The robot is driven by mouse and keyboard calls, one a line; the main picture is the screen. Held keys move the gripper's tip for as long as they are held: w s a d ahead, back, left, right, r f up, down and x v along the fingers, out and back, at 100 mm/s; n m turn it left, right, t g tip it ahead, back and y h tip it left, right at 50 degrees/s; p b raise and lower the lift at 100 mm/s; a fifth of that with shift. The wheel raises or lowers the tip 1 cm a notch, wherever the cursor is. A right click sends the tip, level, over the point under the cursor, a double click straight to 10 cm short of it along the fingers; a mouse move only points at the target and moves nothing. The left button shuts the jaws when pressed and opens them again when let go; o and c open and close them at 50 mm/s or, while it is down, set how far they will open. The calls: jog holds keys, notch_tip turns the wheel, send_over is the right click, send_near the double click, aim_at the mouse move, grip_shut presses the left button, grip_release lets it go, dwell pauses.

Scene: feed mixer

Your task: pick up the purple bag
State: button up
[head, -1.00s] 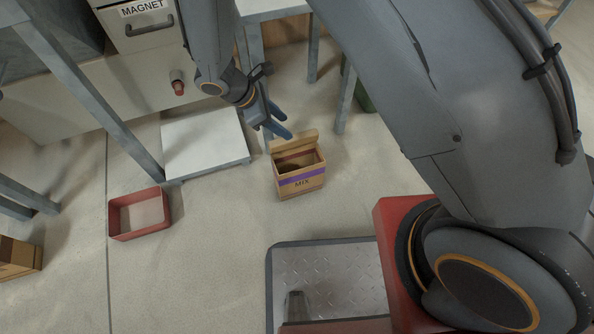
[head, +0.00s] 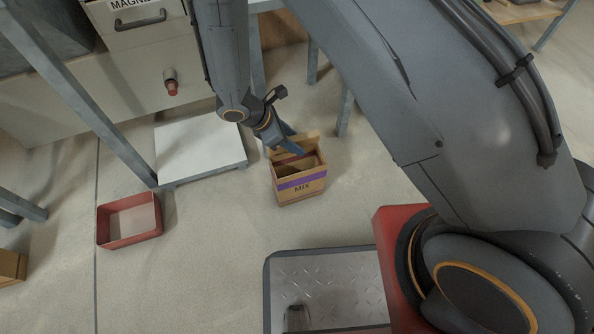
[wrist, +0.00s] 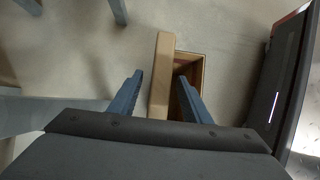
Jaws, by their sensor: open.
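The purple bag (head: 299,186) is a tan, box-shaped bag with a purple band and the word MIX. It stands upright on the floor, open at the top, with a raised flap at its back edge. In the wrist view its flap (wrist: 161,75) shows between my two blue fingers. My gripper (head: 291,147) is open at the back of the bag's top. In the wrist view, the right finger of my gripper (wrist: 157,92) overlaps the opening and the left finger is outside the flap. I cannot tell whether either finger touches the bag.
A red tray (head: 129,240) lies on the floor to the left. A low white platform (head: 200,150) stands behind it, beside grey table legs. A cabinet with a red knob (head: 171,88) is at the back. Floor around the bag's front is clear.

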grip_shut()
jog(key=shift+r, duration=0.15)
